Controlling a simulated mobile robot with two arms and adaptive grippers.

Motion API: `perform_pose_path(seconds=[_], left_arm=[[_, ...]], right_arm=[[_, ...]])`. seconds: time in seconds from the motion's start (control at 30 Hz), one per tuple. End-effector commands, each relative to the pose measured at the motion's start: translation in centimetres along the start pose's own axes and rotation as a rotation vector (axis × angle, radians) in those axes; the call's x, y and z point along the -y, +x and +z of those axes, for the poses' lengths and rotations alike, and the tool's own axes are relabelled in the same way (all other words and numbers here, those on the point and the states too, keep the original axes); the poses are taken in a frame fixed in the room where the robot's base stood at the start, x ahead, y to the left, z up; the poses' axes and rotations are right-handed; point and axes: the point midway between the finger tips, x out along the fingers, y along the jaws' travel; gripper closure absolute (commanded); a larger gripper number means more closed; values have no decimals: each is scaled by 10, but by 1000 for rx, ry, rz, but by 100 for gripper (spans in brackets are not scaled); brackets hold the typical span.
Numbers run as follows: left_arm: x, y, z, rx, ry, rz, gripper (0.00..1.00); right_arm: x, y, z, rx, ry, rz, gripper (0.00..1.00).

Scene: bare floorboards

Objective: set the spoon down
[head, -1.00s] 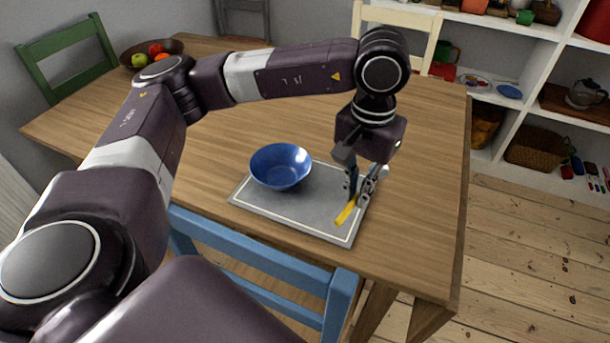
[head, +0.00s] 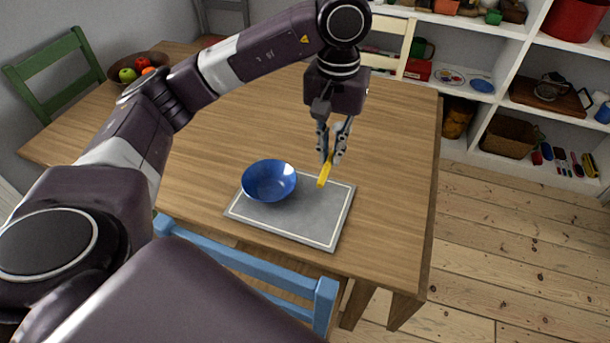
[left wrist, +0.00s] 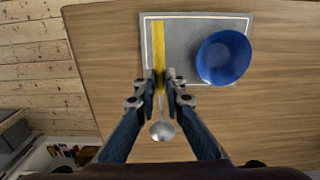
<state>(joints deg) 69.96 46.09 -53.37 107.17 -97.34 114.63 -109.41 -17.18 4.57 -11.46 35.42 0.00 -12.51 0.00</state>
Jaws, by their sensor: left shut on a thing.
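The spoon has a yellow handle (head: 325,172) and a metal bowl end (left wrist: 162,131), which shows in the left wrist view. My left gripper (head: 329,158) is shut on the spoon; in the left wrist view its fingers (left wrist: 160,88) pinch it near where the handle meets the metal. The spoon is held above the far right part of the grey placemat (head: 318,222); its exact height is hard to tell. My right gripper is not in view.
A blue bowl (head: 269,182) stands on the left part of the placemat. The wooden table (head: 390,150) is clear to the right and behind. A blue chair (head: 240,268) stands at the near edge. A fruit bowl (head: 150,66) is at the far left.

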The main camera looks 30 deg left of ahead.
Motion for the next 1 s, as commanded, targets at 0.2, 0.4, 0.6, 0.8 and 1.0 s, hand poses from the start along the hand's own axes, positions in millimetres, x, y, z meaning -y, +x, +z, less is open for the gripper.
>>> perform_pose_path(seconds=[0.2, 0.4, 0.6, 0.8, 1.0], left_arm=[[1, 54, 2, 9, 0, -4, 100], [1, 107, 2, 7, 1, -2, 100], [0, 141, 1, 4, 2, 0, 100], [0, 154, 1, 3, 2, -1, 100], [0, 183, 1, 4, 1, -1, 100]], right_arm=[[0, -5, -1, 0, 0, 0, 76], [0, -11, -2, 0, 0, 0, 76], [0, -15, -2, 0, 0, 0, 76], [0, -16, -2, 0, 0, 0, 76], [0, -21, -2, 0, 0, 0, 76]])
